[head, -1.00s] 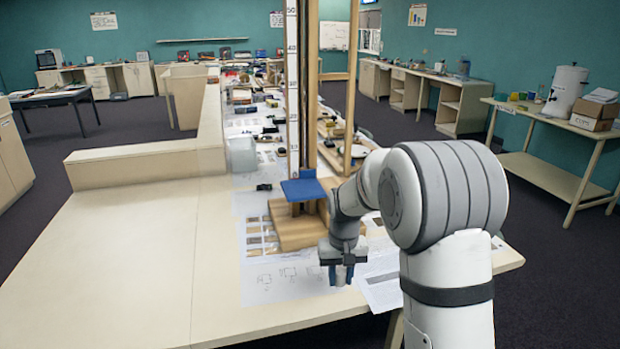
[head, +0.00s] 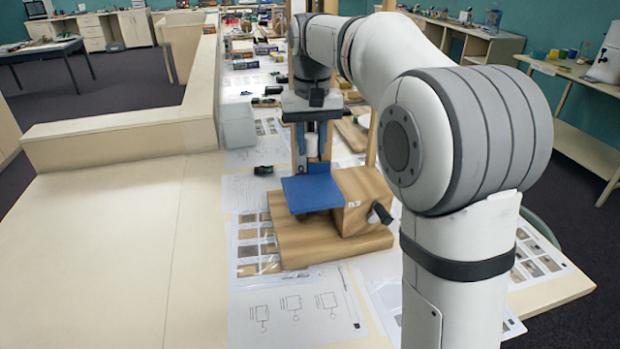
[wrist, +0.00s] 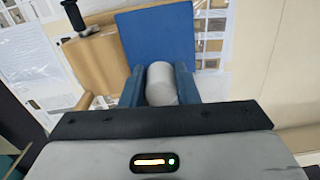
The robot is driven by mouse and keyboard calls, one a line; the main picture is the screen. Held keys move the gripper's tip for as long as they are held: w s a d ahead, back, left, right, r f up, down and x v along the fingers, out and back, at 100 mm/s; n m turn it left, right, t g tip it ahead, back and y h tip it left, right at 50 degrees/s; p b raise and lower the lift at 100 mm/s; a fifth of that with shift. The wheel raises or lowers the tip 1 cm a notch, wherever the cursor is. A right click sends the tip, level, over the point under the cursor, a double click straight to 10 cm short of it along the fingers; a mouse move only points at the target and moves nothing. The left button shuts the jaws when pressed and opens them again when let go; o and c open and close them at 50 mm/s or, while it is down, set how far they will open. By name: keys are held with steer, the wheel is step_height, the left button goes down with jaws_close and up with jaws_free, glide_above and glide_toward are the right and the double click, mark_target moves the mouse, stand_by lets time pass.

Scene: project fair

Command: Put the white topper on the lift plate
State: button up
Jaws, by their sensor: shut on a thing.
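My gripper (head: 312,140) is shut on the white topper (head: 311,143), a small white cylinder between its blue fingers. In the head view it is held above the back part of the blue lift plate (head: 311,193), with a gap below it. The lift plate is a flat blue square in front of the wooden column, beside a wooden box with a black crank. In the wrist view the topper (wrist: 162,84) sits between both fingers, and the lift plate (wrist: 157,40) lies beyond it, empty where visible. The topper's underside is hidden in the wrist view.
The wooden base (head: 300,244) carries a box with a black crank handle (head: 381,213) right of the plate. Printed sheets (head: 292,308) lie flat in front. A grey-white container (head: 237,125) stands at left. The tabletop on the left (head: 90,230) is clear.

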mark_target(313, 155)
step_height(313, 155, down, 5)
steer(key=shift+w+d+f, duration=0.1)
steer(key=shift+d+f, duration=0.05)
steer(key=shift+f, duration=2)
steer(key=shift+f, duration=0.15)
steer(key=o, duration=1)
steer(key=shift+c, duration=0.2)
